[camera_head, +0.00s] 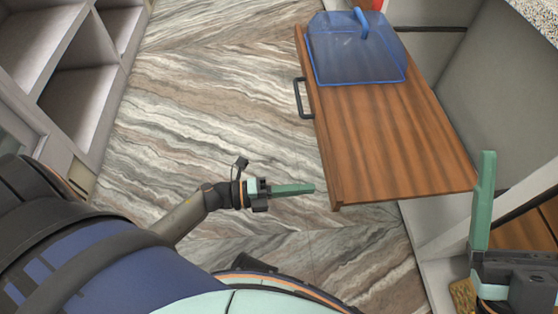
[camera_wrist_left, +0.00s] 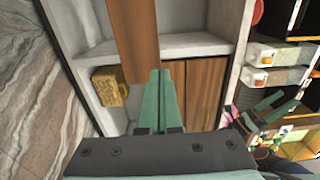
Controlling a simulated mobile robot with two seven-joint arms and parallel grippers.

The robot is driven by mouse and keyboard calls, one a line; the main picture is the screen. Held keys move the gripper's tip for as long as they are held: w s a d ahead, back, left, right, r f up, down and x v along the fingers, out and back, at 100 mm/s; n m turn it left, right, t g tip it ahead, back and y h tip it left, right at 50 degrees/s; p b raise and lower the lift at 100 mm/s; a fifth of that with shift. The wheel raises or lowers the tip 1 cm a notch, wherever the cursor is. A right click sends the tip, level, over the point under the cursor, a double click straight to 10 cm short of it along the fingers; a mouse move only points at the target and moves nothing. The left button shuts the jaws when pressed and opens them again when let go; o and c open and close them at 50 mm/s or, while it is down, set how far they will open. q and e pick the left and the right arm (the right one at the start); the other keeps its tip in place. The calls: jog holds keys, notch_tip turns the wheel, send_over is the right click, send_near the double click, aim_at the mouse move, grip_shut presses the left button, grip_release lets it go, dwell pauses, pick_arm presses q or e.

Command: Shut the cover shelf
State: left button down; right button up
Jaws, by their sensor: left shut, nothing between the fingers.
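The cover shelf (camera_head: 390,140) is a brown wooden board pulled out from the cabinet on the right, with a black handle (camera_head: 299,98) on its front edge. A clear blue cover (camera_head: 357,55) with a knob handle rests on its far end. My left gripper (camera_head: 312,188) is shut and empty, just left of the shelf's near corner and apart from the handle. The left wrist view shows its green fingers (camera_wrist_left: 160,75) together, with the shelf (camera_wrist_left: 133,35) beyond them. My right gripper (camera_head: 487,155) stands at the right edge, its finger pointing up; its opening cannot be judged.
Grey open shelving (camera_head: 60,75) stands at the left. Marble-patterned floor (camera_head: 215,110) lies clear between it and the shelf. In the left wrist view, a yellow box (camera_wrist_left: 110,87) sits in a cabinet compartment beside wooden panels (camera_wrist_left: 197,90).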

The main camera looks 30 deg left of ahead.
aim_at(333, 186)
pick_arm(q)
jog(key=shift+b+x, duration=0.35)
jog(key=shift+x, duration=1.75)
pick_arm(e)
jog(key=shift+f, duration=0.45)
